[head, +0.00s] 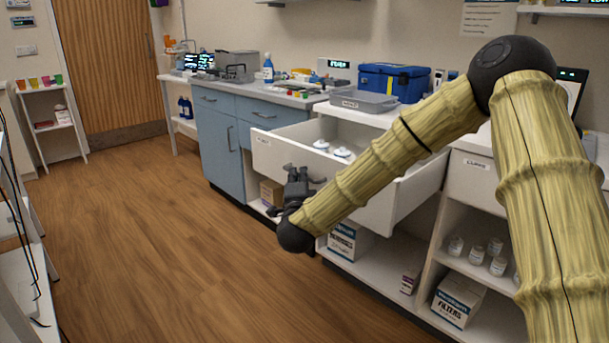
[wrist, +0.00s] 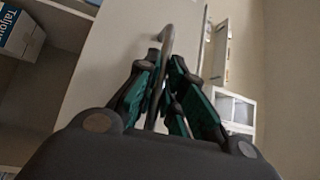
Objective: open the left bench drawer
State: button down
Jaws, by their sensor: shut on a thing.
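The left bench drawer (head: 273,156) is pulled out from the white bench, its front panel well forward of the bench face. White round-topped items (head: 342,152) lie inside it. My gripper (head: 298,178) is at the drawer front and shut on the grey bar handle (head: 318,181). In the wrist view the handle (wrist: 168,38) runs between the green-padded fingers of my gripper (wrist: 167,64), beside the pale drawer front (wrist: 112,52). My arm hides part of the drawer's right side in the head view.
A closed labelled drawer (head: 470,178) is to the right. Boxes (head: 346,240) and bottles (head: 476,254) stand on open shelves below. A grey tray (head: 363,100) and blue case (head: 394,82) sit on the bench top. The wooden floor (head: 160,230) at left is clear.

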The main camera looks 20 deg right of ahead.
jog(key=shift+f, duration=0.15)
jog(key=c, duration=1.8)
grip_release()
jog(key=shift+s, duration=0.15)
jog(key=v, duration=1.1)
jog(key=shift+s+a, duration=0.1)
jog(key=shift+s, duration=0.25)
